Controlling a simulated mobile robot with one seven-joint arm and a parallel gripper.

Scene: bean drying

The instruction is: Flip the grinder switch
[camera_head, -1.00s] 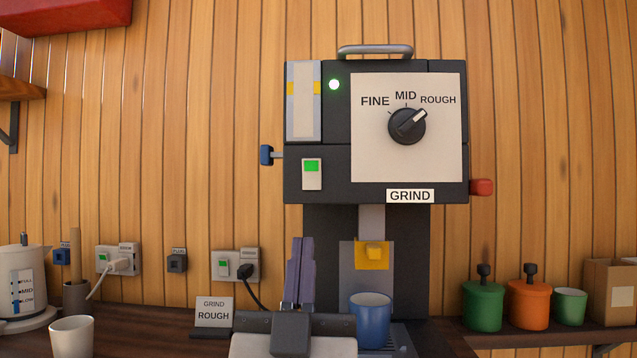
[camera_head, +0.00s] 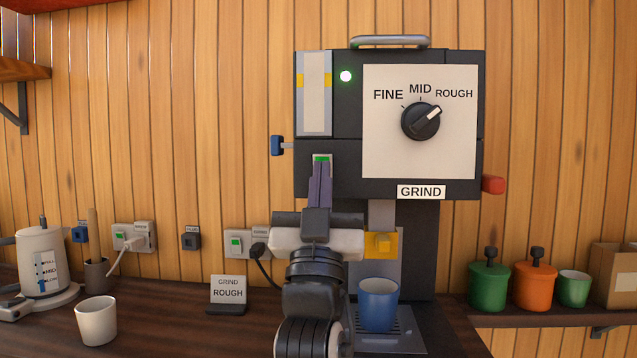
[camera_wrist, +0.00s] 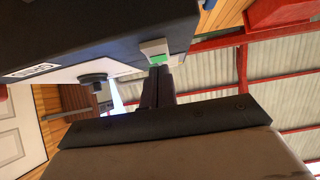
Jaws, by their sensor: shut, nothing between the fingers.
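The black grinder (camera_head: 388,155) stands against the wooden wall, with a dial (camera_head: 421,121) turned toward ROUGH and a lit green light at its upper left. Its switch (camera_head: 322,159), a pale plate with a green rocker, is on the lower left of the front; my fingers hide its lower part. My gripper (camera_head: 319,166) is shut and empty, its purple fingertips right at the switch. In the wrist view the switch (camera_wrist: 156,50) shows its green face just beyond the fingertips (camera_wrist: 158,70). I cannot tell whether they touch it.
A blue cup (camera_head: 378,304) stands on the grinder's drip tray beneath the yellow-framed spout. A blue lever (camera_head: 277,145) and a red knob (camera_head: 493,184) stick out from the grinder's sides. A GRIND ROUGH sign (camera_head: 228,291), white cup (camera_head: 96,320) and kettle (camera_head: 43,262) stand at left.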

